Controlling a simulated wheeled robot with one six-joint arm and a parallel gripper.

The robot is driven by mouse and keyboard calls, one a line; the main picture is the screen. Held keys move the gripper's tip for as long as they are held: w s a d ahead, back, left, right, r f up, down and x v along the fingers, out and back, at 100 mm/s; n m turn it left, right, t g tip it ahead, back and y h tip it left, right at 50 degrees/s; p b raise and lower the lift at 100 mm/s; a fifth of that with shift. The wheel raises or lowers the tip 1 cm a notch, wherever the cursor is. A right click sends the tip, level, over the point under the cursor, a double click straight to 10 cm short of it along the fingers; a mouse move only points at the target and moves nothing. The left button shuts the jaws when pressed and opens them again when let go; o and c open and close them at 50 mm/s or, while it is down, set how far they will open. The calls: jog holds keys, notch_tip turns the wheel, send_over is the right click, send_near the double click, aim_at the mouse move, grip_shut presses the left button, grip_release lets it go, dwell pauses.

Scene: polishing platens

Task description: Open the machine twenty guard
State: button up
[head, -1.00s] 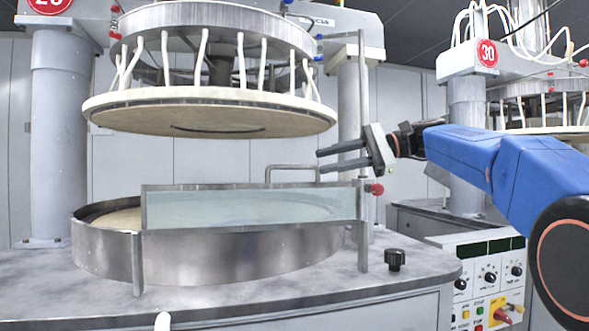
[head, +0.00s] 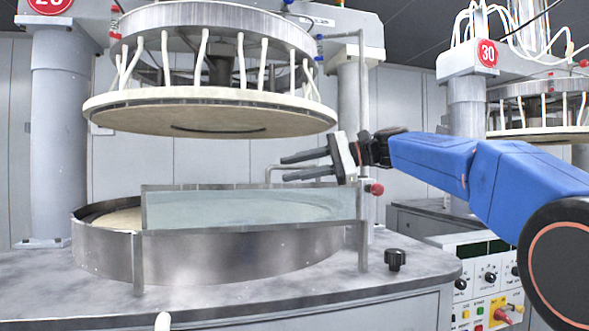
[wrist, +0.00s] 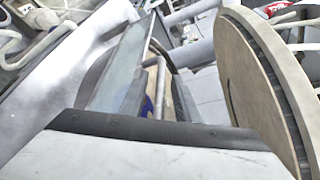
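The machine with the red 20 sign (head: 48,3) fills the left and middle of the head view. Its guard (head: 235,207), a clear, framed panel, stands upright across the front of the round metal basin (head: 210,255). My gripper (head: 284,169) is open and empty, with its two dark fingers pointing left just above the guard's top edge, near its right end. In the wrist view the guard's pane (wrist: 122,62) shows beyond the fingers, and a thin metal bar (wrist: 161,88) appears between them. I cannot tell whether the fingers touch anything.
A round upper plate (head: 210,112) with white hoses hangs above the basin, close over my gripper. A red knob (head: 376,189) sits by the guard's right post, with a black knob (head: 395,259) on the tabletop.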

grip_shut()
jog(key=shift+s, duration=0.15)
jog(key=s+d+f+n+y, duration=0.3)
jog(key=s+f+n+y, duration=0.2)
jog(key=s+f+n, duration=0.6)
jog(key=shift+s+f+n+t, duration=0.3)
jog(key=shift+s+n, duration=0.7)
jog(key=shift+s, duration=0.55)
